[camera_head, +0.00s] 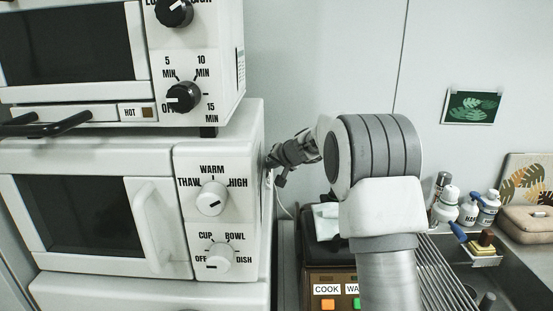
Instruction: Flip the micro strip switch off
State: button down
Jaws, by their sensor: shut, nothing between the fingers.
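My gripper (273,163) reaches left to the right side of the white microwave (218,152). It is shut and empty, with its tips close to the side panel near the front edge; I cannot tell whether they touch it. No micro strip switch can be made out; that side panel is seen at a steep angle and partly covered by my gripper. A thin white cord (279,205) hangs just below my gripper. The microwave's front has an upper dial marked THAW, WARM, HIGH (212,199) and a lower dial marked OFF, CUP, BOWL, DISH (219,257).
A toaster oven (213,55) stands on the microwave, its dark handle (50,126) jutting forward. Behind my arm is a brown appliance with COOK and a partly hidden second label (342,276). A metal rack (446,275), sink and bottles (468,209) are at right. The wall above is mostly clear.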

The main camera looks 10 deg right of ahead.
jog(key=shift+f, duration=0.15)
jog(key=shift+a+f+b, duration=0.1)
jog(key=shift+f+b, duration=0.3)
jog(key=shift+b, duration=0.65)
jog(key=shift+f+y+b, duration=0.25)
jog(key=shift+y+b, duration=0.15)
jog(key=shift+b, duration=0.75)
jog(key=shift+a+r+p, duration=0.1)
jog(key=shift+r+p, duration=0.25)
jog(key=shift+p, duration=0.05)
jog(key=shift+r, duration=0.1)
jog(key=shift+r+p, duration=0.45)
jog(key=shift+r, duration=0.25)
jog(key=shift+s, duration=0.1)
jog(key=b+v, duration=0.1)
jog(key=v, duration=1.6)
jog(key=shift+s+b, duration=0.2)
jog(key=shift+b, duration=0.2)
